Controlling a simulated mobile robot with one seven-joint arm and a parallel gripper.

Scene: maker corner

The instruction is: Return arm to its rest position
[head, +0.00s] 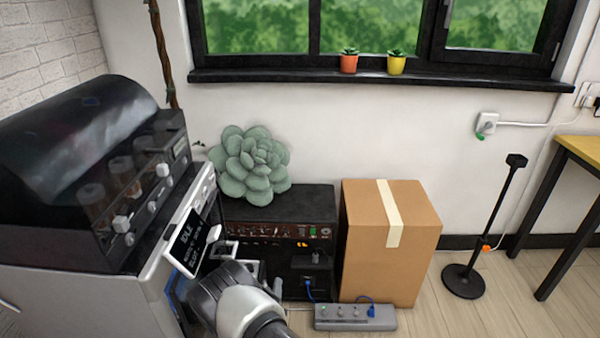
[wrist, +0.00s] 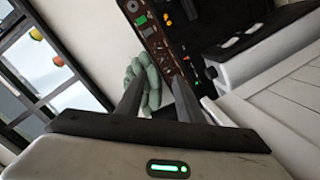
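My arm reaches in from the bottom of the head view, its white and dark grey wrist beside the front of a white machine (head: 70,305) with a small screen. My gripper (wrist: 159,82) shows in the wrist view with two dark fingers spread apart. Nothing is held between them; a green succulent and a pale wall show through the gap. In the head view the fingers are hard to make out against the dark amplifier (head: 280,205) behind them.
A large succulent (head: 250,165) sits on the amplifier. A cardboard box (head: 415,240) stands to its right, with a grey power strip (head: 355,318) in front. A black stand (head: 490,225) and a yellow-topped table (head: 578,147) are at right. Open floor lies between box and stand.

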